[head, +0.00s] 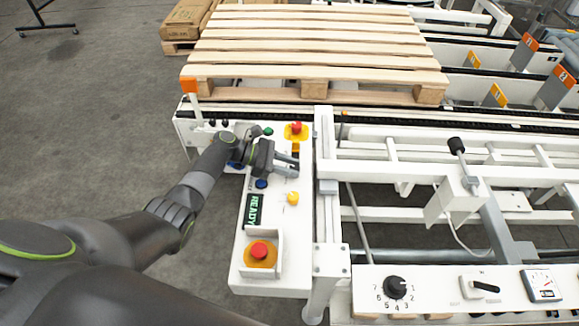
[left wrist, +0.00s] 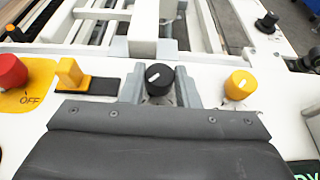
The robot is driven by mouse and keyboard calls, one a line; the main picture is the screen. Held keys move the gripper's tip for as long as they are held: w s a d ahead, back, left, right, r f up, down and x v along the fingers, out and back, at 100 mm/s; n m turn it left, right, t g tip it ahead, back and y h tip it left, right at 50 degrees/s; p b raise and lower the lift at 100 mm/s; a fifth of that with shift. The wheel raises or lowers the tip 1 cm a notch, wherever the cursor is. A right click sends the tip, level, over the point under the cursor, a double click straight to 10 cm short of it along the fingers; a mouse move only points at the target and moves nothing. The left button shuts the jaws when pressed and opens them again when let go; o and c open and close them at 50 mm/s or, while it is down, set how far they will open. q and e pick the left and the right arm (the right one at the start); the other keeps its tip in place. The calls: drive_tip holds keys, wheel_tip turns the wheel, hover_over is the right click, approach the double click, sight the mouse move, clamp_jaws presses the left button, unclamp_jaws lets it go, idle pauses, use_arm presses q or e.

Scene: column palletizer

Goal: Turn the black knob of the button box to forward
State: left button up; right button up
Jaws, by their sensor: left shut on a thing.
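The button box (head: 288,232) is a long white panel left of the conveyor frame in the head view. My left gripper (head: 288,164) reaches over its upper half, fingers pointing right. In the left wrist view the black knob (left wrist: 160,79) sits between the two grey fingers of my left gripper (left wrist: 160,90), which is shut on it. The knob has a short white mark on its top, left of centre. Any lettering around the knob is hidden. In the head view I cannot make the knob out. My right gripper is not in view.
A yellow knob (left wrist: 240,84) is right of the fingers, and a yellow switch (left wrist: 72,74) and red button (left wrist: 12,71) are left. The box also carries a READY display (head: 254,209) and a guarded red button (head: 259,250). A wooden pallet (head: 315,45) lies behind.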

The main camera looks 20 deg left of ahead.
use_arm(q)
drive_tip(key=o, duration=1)
drive_tip(key=shift+c, duration=0.2)
drive_tip(key=b+v, duration=0.1)
drive_tip(key=v, duration=1.6)
drive_tip(key=shift+r+b, duration=0.2)
drive_tip(key=shift+b, duration=0.1)
drive_tip(key=shift+a, duration=0.1)
